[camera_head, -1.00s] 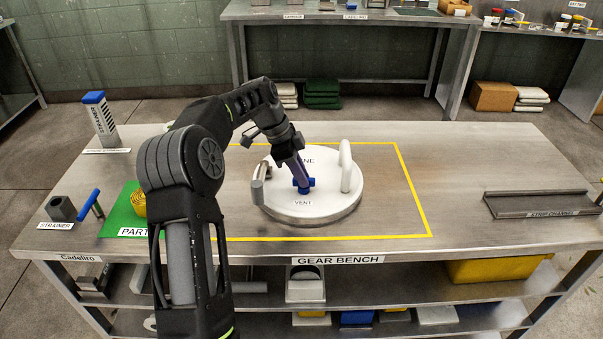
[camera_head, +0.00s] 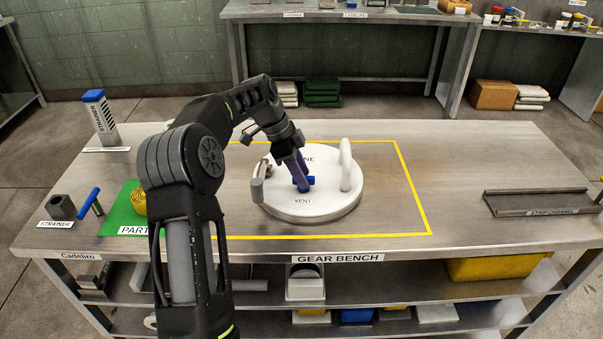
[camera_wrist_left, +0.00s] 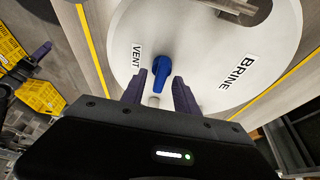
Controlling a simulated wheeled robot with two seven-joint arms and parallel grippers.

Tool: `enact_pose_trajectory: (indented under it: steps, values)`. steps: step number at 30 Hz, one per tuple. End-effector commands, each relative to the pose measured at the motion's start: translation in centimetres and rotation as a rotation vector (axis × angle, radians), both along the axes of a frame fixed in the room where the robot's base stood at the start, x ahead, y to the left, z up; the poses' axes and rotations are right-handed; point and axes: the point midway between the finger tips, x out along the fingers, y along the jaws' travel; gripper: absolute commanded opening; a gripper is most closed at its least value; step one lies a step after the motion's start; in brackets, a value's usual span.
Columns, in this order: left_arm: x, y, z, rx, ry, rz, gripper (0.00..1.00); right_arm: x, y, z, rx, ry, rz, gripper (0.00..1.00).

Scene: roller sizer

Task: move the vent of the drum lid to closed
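The white round drum lid (camera_head: 325,205) lies inside the yellow outline on the bench, with a white arched handle (camera_head: 346,168) at its right and a metal latch-like part (camera_head: 258,183) at its left. The blue vent handle (camera_wrist_left: 161,68) is at its middle, near the VENT label (camera_wrist_left: 136,57); the blue also shows in the head view (camera_head: 306,183). My left gripper (camera_wrist_left: 162,90) is at the vent, its two purple fingers apart on either side of the blue handle's near end. Contact with the handle is unclear.
The gear bench (camera_head: 450,170) is clear right of the outline up to a metal strip channel (camera_head: 540,203).

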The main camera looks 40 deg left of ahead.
Motion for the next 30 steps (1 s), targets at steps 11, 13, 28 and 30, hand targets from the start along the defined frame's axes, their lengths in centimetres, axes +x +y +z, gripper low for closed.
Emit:
enact_pose_trajectory:
  steps: [11,13,28,30]
  values:
    - [-1.0,1.7,4.7,0.002,-0.003,0.002,0.36,0.0,0.0,-0.2,0.0,0.0,0.0,0.52]
    - [-1.3,2.0,6.1,0.001,-0.001,0.002,0.36,0.0,0.0,0.8,0.0,0.0,0.0,0.52]
    - [-1.6,2.4,7.0,0.0,0.0,0.0,0.36,0.0,0.0,1.3,0.0,0.001,0.0,0.52]
    - [-1.6,2.5,7.0,0.0,0.0,0.0,0.36,0.0,0.0,1.3,0.0,0.001,0.0,0.52]
